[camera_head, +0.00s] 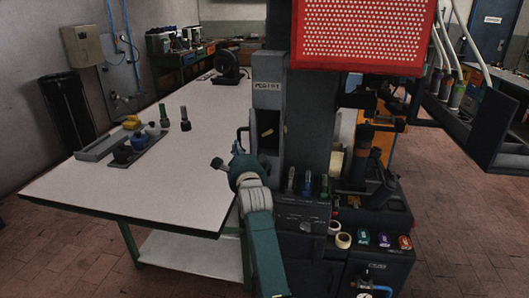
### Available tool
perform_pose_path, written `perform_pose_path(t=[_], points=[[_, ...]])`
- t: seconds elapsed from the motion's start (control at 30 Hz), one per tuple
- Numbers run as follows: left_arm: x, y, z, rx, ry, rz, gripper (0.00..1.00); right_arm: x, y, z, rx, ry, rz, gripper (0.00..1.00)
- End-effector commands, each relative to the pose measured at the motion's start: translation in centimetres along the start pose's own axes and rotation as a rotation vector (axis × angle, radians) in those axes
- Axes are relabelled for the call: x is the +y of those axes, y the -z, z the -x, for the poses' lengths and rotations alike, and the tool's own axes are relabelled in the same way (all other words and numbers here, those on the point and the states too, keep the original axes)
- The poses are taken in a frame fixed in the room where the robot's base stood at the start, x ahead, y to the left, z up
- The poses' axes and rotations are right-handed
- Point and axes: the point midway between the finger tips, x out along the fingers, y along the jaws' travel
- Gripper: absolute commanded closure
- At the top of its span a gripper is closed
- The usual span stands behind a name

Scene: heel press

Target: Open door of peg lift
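The peg lift is the dark grey column unit with a pale label (268,86) on its front, right of the white table. Below the label is a darker area (268,148) with a small tan piece (266,132) in it. A dark bar handle (242,133) stands out at its left side. I cannot tell clearly whether the door is open or shut. My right arm rises from the bottom centre, and its gripper (225,161) is just below and left of the handle, seemingly apart from it. Its fingers are too small and dark to read. My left gripper is out of view.
A red perforated panel (363,35) hangs over the machine. Several small bottles stand on its front panel. Brick floor is free at lower left.

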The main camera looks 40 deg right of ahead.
Motion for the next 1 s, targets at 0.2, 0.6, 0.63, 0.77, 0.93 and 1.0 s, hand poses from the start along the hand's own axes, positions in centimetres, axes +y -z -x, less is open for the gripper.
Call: perform_pose_path(t=[0.2, 0.6, 0.63, 0.77, 0.93, 1.0], points=[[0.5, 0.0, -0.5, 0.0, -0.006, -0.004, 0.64, 0.1, -1.1, -0.8, -0.002, 0.0, -0.002, 1.0], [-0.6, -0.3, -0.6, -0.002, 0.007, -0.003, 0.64, 0.1, -1.6, -1.2, -0.001, -0.002, 0.0, 1.0], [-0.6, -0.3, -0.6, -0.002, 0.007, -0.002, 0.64, 0.1, -1.6, -1.2, -0.001, -0.002, 0.0, 1.0], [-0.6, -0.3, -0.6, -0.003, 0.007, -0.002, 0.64, 0.1, -1.6, -1.2, -0.001, -0.002, 0.0, 1.0], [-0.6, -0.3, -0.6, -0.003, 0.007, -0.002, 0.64, 0.1, -1.6, -1.2, -0.001, -0.001, 0.0, 1.0], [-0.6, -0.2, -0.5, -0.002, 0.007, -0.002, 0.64, 0.1, -1.5, -1.2, -0.001, -0.002, 0.0, 1.0]])
